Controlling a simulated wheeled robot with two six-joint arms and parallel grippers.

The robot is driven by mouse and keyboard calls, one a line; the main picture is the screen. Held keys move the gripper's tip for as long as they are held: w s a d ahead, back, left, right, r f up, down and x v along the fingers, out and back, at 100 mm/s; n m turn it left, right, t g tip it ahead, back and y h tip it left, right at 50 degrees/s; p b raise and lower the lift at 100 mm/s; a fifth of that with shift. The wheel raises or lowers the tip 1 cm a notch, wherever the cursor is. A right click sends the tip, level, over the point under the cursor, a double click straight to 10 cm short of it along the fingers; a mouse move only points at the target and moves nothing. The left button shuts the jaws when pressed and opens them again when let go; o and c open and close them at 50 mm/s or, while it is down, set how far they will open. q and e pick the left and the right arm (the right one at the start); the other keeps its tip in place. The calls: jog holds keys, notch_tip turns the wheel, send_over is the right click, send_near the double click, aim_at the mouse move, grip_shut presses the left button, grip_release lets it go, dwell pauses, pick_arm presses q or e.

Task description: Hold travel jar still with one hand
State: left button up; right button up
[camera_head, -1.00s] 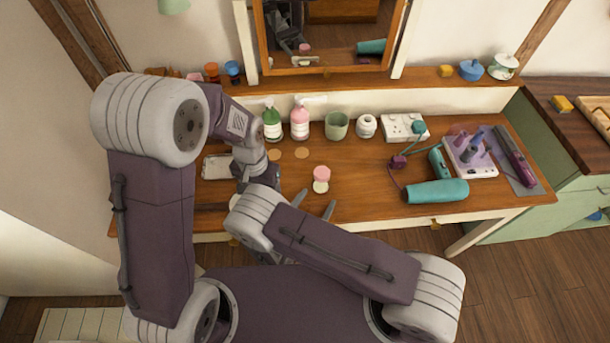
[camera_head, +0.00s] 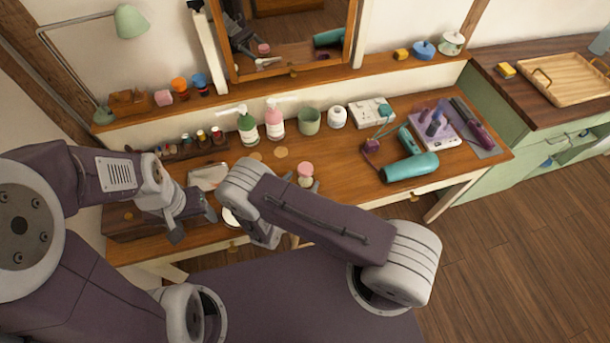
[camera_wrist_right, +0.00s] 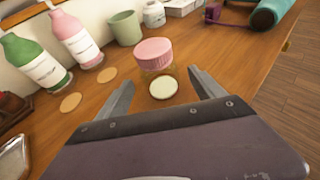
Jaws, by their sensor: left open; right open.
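The travel jar (camera_head: 305,169) has a pink lid and stands on the wooden dressing table, partly hidden behind my right forearm. In the right wrist view the jar (camera_wrist_right: 154,54) is upright, with a clear amber body. A cream disc (camera_wrist_right: 163,88) is at its front; I cannot tell if it is on the jar or apart. My right gripper (camera_wrist_right: 160,82) is open and empty, its fingers pointing toward the jar on either side of the disc. My left gripper (camera_head: 192,223) is open and empty above the table's left front.
A green bottle (camera_head: 247,128), pink bottle (camera_head: 274,122), green cup (camera_head: 309,121) and white pot (camera_head: 337,117) stand behind the jar. A teal hair dryer (camera_head: 410,167) lies to the right. A metal tray (camera_head: 207,176) lies left. A mirror stands behind.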

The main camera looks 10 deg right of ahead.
aim_at(304, 171)
jog(key=x, duration=0.3)
jog(key=shift+w+d, duration=0.1)
jog(key=shift+d, duration=0.15)
jog(key=shift+w+f, duration=0.15)
jog(key=shift+w, duration=0.2)
jog(key=c, duration=1.6)
jog(key=shift+r, duration=0.6)
notch_tip(304, 171, up, 3)
jog(key=shift+r, duration=0.2)
jog(key=s+d+r, duration=0.2)
jog(key=d, duration=0.1)
jog(key=s+d+r, duration=0.2)
jog(key=d, duration=0.2)
jog(key=s+d+r, duration=0.1)
jog(key=d+r, duration=0.1)
jog(key=d, duration=0.1)
jog(key=shift+s+d+r, duration=0.15)
jog(key=shift+s+r, duration=0.1)
jog(key=shift+s, duration=0.15)
jog(key=o, duration=0.9)
grip_shut()
